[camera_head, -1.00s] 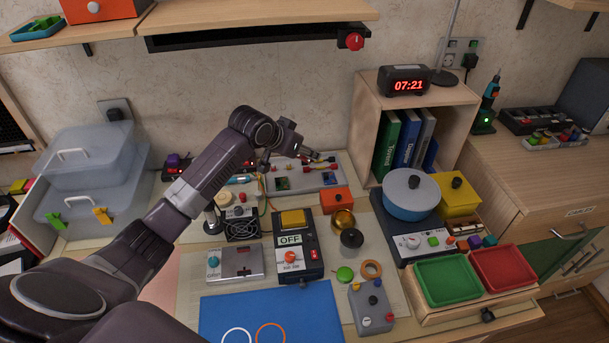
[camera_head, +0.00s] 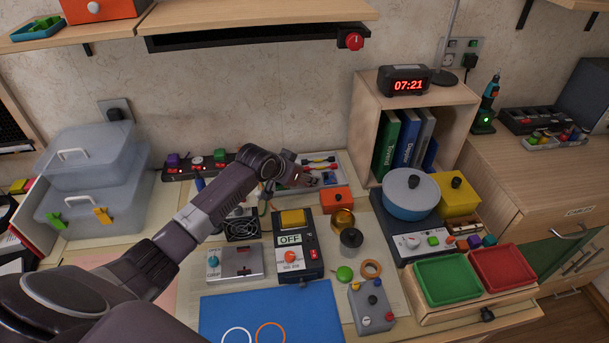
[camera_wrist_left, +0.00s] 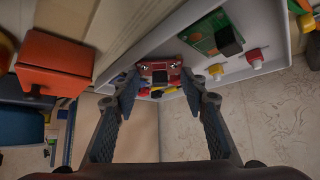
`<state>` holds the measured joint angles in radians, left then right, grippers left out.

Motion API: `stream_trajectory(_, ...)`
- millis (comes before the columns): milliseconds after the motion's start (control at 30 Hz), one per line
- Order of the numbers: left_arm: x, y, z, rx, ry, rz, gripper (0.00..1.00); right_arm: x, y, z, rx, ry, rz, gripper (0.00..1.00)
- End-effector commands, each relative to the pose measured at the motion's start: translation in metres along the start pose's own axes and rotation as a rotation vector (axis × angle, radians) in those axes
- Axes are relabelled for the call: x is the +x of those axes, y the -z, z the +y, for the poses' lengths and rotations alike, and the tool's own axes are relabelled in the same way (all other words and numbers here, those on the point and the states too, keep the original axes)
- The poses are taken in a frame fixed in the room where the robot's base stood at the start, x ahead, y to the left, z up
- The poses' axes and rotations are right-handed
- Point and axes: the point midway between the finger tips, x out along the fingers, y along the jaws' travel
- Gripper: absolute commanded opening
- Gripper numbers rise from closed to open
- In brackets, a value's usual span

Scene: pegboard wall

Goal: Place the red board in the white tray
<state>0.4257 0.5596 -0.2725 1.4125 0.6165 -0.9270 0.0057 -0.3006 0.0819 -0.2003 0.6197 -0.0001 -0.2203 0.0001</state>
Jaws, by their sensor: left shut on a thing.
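The red board (camera_wrist_left: 160,74) is between the fingertips of my left gripper (camera_wrist_left: 162,84) in the left wrist view, and the gripper is shut on it. The white tray (camera_wrist_left: 268,18) is around and beyond the fingertips there, with a green board (camera_wrist_left: 212,35) in it. Whether the red board touches the tray floor I cannot tell. In the head view my left gripper (camera_head: 318,180) is low over the white tray (camera_head: 338,178) at the back of the table. The arm hides part of the tray, and the red board is not clear there. My right gripper is not in view.
An orange box (camera_head: 337,200) stands close in front of the tray, and it also shows in the left wrist view (camera_wrist_left: 58,62). A wooden shelf box with books (camera_head: 447,95) is to the right. A power strip (camera_head: 200,164) lies to the left.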

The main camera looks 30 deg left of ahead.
Motion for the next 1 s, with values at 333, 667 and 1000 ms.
stream_trajectory(333,0.002,-0.002,0.000,0.000,0.000,-0.001,0.47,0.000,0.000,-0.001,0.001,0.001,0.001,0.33)
stream_trajectory(667,-0.019,0.001,-0.001,0.002,0.001,0.000,0.47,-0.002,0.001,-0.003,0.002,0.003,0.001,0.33)
stream_trajectory(1000,-0.081,0.001,-0.001,0.003,0.001,0.000,0.47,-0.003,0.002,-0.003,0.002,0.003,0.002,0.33)
